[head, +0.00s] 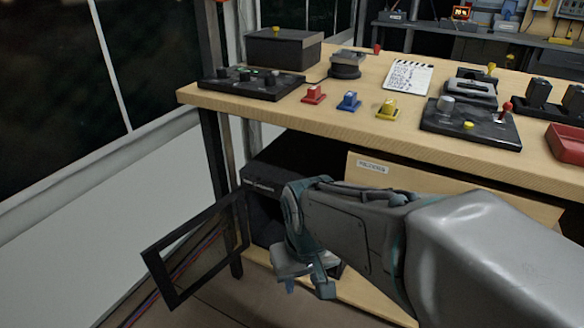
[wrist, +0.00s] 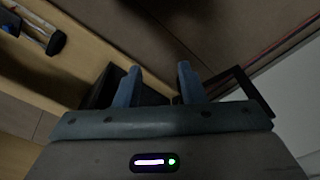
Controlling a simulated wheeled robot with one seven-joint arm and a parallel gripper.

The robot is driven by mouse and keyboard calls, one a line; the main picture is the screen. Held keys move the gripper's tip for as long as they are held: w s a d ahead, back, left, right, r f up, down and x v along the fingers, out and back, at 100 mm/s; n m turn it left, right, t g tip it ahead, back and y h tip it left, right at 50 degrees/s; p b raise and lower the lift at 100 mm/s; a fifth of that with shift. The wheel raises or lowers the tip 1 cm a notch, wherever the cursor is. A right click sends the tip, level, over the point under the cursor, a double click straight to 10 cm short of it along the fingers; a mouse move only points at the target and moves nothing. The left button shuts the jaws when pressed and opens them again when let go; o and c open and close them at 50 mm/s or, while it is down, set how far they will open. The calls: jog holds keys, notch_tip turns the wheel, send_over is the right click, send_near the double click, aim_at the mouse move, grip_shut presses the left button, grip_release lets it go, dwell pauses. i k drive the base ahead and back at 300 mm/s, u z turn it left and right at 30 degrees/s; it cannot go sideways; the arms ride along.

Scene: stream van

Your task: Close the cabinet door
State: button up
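The cabinet door (head: 160,280) is a black-framed see-through panel at the lower left of the head view. It stands swung open to the left of the black cabinet (head: 262,186) under the table. In the wrist view, the door frame (wrist: 256,92) shows right of the fingers, and a dark box shape shows behind the left finger. My gripper (head: 306,286) is in front of the cabinet opening, to the right of the door and apart from it. Its two fingers (wrist: 158,72) are spread with nothing seen between them. My arm hides part of the cabinet.
A wooden table (head: 330,122) with control boxes, coloured buttons and a clapperboard (head: 408,77) stands above the cabinet. A labelled wooden panel (head: 365,180) is under the table, right of the cabinet. A white wall (head: 90,215) lies left of the door. Cables run along the floor behind it.

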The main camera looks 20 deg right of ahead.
aim_at(151, 257)
jog(key=z, duration=0.55)
jog(key=k, duration=1.3)
jog(key=u, duration=0.75)
jog(key=i, duration=0.55)
jog(key=u, duration=0.95)
jog(key=i, duration=0.65)
jog(key=z, duration=0.6)
jog(key=i, duration=0.8)
jog(key=z, duration=0.8)
